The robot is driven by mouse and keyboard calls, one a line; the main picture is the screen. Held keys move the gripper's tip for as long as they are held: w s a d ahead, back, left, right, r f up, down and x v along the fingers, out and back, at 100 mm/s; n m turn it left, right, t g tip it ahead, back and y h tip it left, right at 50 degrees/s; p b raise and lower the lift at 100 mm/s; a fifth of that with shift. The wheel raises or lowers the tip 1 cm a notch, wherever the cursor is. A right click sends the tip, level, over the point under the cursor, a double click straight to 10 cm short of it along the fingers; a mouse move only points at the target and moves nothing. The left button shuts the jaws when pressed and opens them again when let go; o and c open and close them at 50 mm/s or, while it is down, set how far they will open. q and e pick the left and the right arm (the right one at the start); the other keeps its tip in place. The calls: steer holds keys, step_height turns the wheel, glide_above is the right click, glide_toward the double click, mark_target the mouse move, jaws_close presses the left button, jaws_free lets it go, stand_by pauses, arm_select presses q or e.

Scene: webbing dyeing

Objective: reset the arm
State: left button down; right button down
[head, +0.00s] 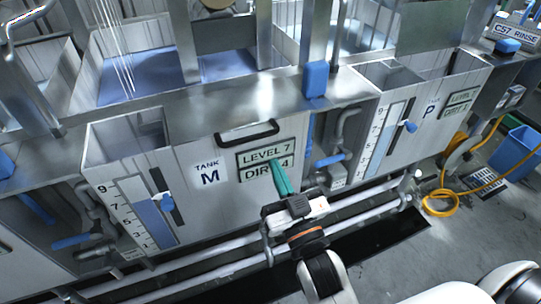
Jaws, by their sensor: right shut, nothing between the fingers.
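My right gripper (281,178) is in front of tank M (220,215). Its teal fingers are shut with nothing between them and overlap the lower part of the sign (262,158) reading "LEVEL 7" and "DIRT 4". Whether the fingertips touch the tank front cannot be told. The right arm (325,270) reaches up from the bottom of the picture. My left gripper is not in view.
Tank P (437,118) stands to the right. Level gauges (148,213) and blue-handled valves (330,160) stick out from the fronts. White pipes (222,264) run low along the front. A yellow hose (440,206) and blue bin (518,150) are at right.

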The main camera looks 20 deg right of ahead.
steer(key=s+a+f+n+g+y, duration=0.15)
steer(key=f+g, duration=0.35)
steer(key=f, duration=1.4)
steer(key=s+a+f+n+g, duration=0.15)
steer(key=f+g, duration=0.35)
steer(key=f, duration=1.4)
steer(key=s+d+f+g, duration=0.3)
steer(key=s+f+g, duration=0.1)
steer(key=s+f, duration=0.95)
steer(key=s+d+f+g, duration=0.2)
steer(key=s+f, duration=0.2)
steer(key=s, duration=0.1)
steer(key=s+d+f+g+h, duration=0.1)
steer(key=s+d+f+g, duration=0.1)
steer(key=s, duration=0.4)
steer(key=s+d+f+m+g+h, duration=0.1)
steer(key=s+d+f+g, duration=0.1)
steer(key=s+d+f, duration=0.2)
step_height(320, 180, down, 2)
steer(key=shift+s+d+f, duration=0.15)
steer(key=shift+s+d, duration=0.1)
steer(key=shift+s, duration=1)
